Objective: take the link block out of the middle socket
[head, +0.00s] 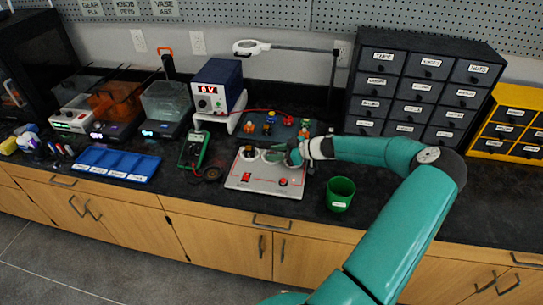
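A light grey panel (262,184) lies on the dark counter, with a red part at its front left and another at its front right. A dark round part (249,152) shows at its back left. My gripper (274,156) reaches in from the right, low over the back middle of the panel. It covers the middle socket there, so I cannot make out the socket or the link block. The fingertips are too small to show whether they are apart or closed on something.
A green cup (340,194) stands right of the panel. A green multimeter (194,150) is to the left. A dark tray (262,124) with small coloured parts lies behind. A blue power supply (217,88) and drawer cabinet (403,96) stand further back. A blue tray (116,164) lies left.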

